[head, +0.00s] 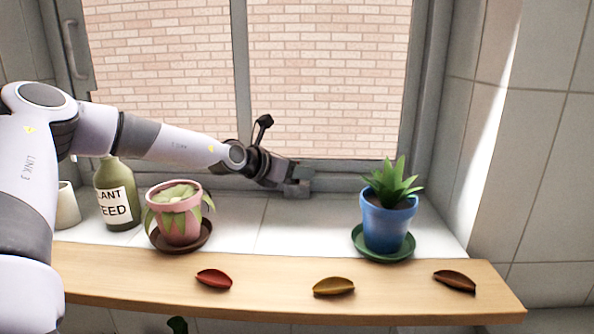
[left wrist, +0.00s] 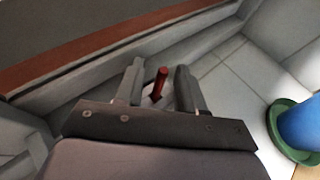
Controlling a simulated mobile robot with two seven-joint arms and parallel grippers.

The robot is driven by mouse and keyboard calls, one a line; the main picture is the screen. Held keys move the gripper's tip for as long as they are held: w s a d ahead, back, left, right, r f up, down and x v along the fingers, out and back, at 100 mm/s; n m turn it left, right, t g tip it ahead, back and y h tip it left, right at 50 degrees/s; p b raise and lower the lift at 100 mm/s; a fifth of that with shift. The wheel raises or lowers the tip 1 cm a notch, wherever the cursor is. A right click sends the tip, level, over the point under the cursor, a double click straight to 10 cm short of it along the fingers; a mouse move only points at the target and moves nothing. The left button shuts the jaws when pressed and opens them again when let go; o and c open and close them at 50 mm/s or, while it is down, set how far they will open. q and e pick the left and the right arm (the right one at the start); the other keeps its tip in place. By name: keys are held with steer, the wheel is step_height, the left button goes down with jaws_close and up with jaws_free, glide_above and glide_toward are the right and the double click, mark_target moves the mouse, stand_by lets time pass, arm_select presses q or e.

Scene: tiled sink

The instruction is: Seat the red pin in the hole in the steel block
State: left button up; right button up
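My left gripper (head: 297,184) is low over the back of the tiled sill, in front of the window frame. In the left wrist view the gripper (left wrist: 159,70) is open, with two grey fingers set well apart. The red pin (left wrist: 160,84) shows in the gap between them, with clear space on both sides. Its thick end is up in the picture, and its lower end narrows to a small tip. I cannot tell how far past the fingertips it is. In the head view the pin cannot be made out. I cannot make out the steel block or its hole for sure. My right gripper is not in view.
A blue pot (head: 387,222) on a green saucer stands right of the gripper. A pink pot (head: 178,222) and a plant feed bottle (head: 117,196) stand to its left, under the arm. Three dry pods lie on the wooden shelf (head: 255,285). The middle sill tiles are clear.

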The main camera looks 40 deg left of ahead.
arm_select(q)
steer(key=shift+s+r, duration=0.1)
steer(key=shift+r, duration=0.15)
steer(key=shift+p+v, duration=0.45)
steer(key=shift+v, duration=0.55)
steer(key=v, duration=0.9)
steer(key=shift+s, duration=0.35)
steer(key=shift+d, duration=0.1)
